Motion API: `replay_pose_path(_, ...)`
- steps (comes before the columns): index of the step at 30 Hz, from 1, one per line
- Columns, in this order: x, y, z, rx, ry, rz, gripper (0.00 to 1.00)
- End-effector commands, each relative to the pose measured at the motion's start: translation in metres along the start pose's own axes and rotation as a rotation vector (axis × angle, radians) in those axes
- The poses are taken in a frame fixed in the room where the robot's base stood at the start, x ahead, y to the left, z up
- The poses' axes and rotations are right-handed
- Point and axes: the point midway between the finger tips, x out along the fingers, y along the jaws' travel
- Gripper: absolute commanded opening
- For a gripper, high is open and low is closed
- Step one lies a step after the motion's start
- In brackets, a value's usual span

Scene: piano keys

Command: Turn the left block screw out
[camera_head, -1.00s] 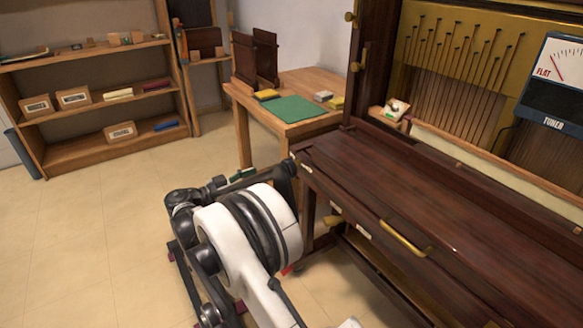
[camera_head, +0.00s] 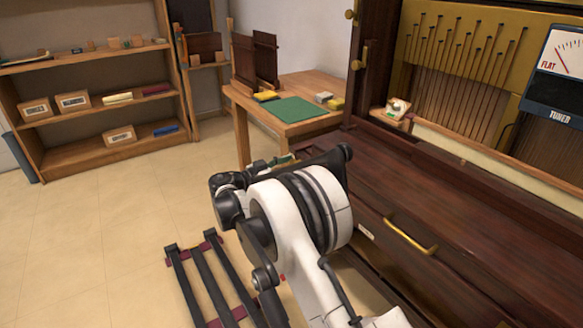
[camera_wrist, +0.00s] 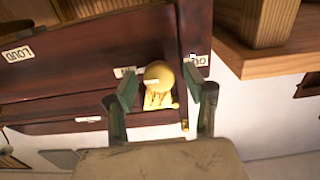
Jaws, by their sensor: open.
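A round brass screw knob (camera_wrist: 158,75) shows in the wrist view on the dark wooden piano case, with a yellow brass plate (camera_wrist: 160,101) just below it in the picture. My gripper (camera_wrist: 160,86) is open, its two green fingers on either side of the knob in the picture. A gap shows between the knob and each finger; I cannot tell how deep the fingers reach around it. In the head view my arm covers the piano's left front corner and hides the knob there.
The dark wooden piano (camera_head: 470,225) with a brass handle (camera_head: 410,235) stands at the right. A wooden table (camera_head: 300,125) with a green mat (camera_head: 290,110) stands behind my arm. A shelf (camera_head: 85,110) stands at the far left.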

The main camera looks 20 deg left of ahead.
Motion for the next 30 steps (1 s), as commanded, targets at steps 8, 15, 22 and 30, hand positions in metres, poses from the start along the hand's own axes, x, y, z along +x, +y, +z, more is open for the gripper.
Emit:
replay_pose_path(8,0.0025,0.0000,-0.0004,0.000,0.000,0.000,0.48)
replay_pose_path(15,0.0023,0.0000,-0.0004,0.000,0.000,0.000,0.22)
replay_pose_path(22,0.0022,0.0000,-0.0003,-0.001,0.000,0.000,0.02)
replay_pose_path(30,0.0021,-0.0002,-0.0004,-0.054,0.000,0.000,0.02)
